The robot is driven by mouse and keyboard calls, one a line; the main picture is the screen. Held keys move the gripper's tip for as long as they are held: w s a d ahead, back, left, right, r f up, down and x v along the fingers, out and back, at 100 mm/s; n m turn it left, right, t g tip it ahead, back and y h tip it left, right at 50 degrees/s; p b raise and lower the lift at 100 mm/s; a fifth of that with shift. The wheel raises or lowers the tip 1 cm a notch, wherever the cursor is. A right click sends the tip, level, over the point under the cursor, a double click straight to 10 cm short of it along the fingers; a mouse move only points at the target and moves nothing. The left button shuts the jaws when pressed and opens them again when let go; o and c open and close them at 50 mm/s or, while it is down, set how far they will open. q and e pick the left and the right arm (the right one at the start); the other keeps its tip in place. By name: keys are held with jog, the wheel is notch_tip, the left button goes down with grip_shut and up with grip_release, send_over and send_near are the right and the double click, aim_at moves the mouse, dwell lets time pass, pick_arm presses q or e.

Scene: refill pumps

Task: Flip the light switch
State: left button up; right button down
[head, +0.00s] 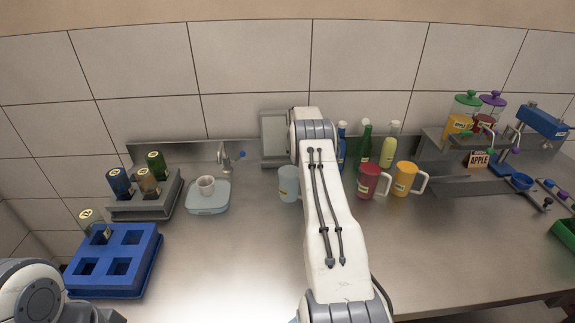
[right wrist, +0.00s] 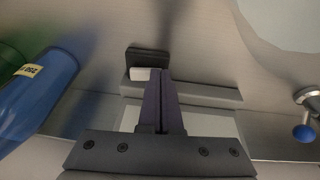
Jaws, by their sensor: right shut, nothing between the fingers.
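In the right wrist view, the light switch is a small dark plate (right wrist: 148,57) with a white rocker (right wrist: 141,74) on the wall. My right gripper (right wrist: 160,75) is shut and empty, its fingertips right at the rocker's edge. I cannot tell whether they touch it. The fingers hide part of the switch. In the head view my right arm covers the switch and the right gripper. My left gripper is not in view; only part of my left arm shows at the lower left.
A grey framed panel (head: 275,137) stands at the wall beside my right arm. A tap (head: 226,155) is left of it. Bottles (head: 365,142), a red mug (head: 371,181) and a yellow mug (head: 404,179) stand to the right. A light blue mug (head: 288,184) stands close to the arm.

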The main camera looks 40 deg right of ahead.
jog(key=shift+s+d, duration=0.1)
jog(key=shift+d, duration=0.05)
jog(key=shift+s+d+r, duration=0.25)
jog(key=shift+s+d, duration=0.15)
jog(key=shift+d, duration=0.15)
jog(key=shift+r, duration=0.1)
jog(key=shift+w+r+p, duration=0.1)
jog(key=shift+r+p, duration=0.2)
jog(key=shift+r, duration=0.05)
jog(key=r+p, duration=0.1)
jog(key=r, duration=0.2)
jog(key=shift+w+a+p, duration=0.15)
jog(key=shift+a+p, duration=0.05)
jog(key=shift+p, duration=0.2)
jog(key=w+a+b+v, duration=0.1)
jog(key=b+v, duration=0.2)
jog(key=v, duration=0.7)
jog(key=shift+a, duration=0.3)
jog(key=shift+w+f, duration=0.1)
